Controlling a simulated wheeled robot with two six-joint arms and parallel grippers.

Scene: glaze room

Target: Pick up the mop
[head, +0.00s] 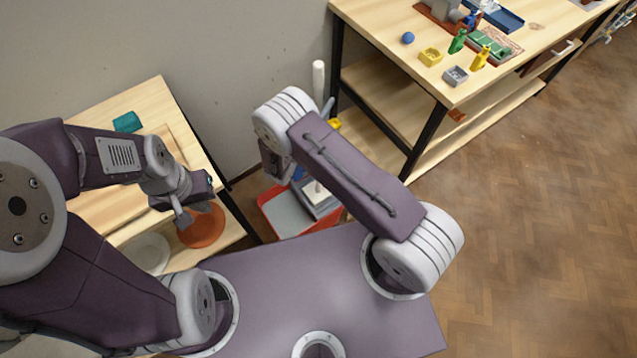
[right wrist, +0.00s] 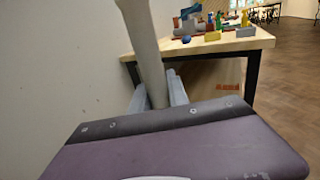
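The mop shows as a pale upright handle (head: 318,78) in the head view, standing near the wall behind my right arm. In the right wrist view the handle (right wrist: 146,45) leans slightly and passes between the two grey fingers of my right gripper (right wrist: 158,92). The fingers lie close on both sides of the handle, with no clear gap. My right forearm hides most of this gripper in the head view. The mop's lower end is hidden in both views. My left gripper (head: 196,203) is above the shelf at the left, its fingers apart and empty.
A workbench (head: 390,40) with small coloured items stands at the back right. A wooden shelf unit (head: 160,97) at the left holds a teal block (head: 127,122), an orange plate (head: 204,230) and a pale plate (head: 147,252). A red tray (head: 270,198) lies between them. Floor (head: 540,220) at right is clear.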

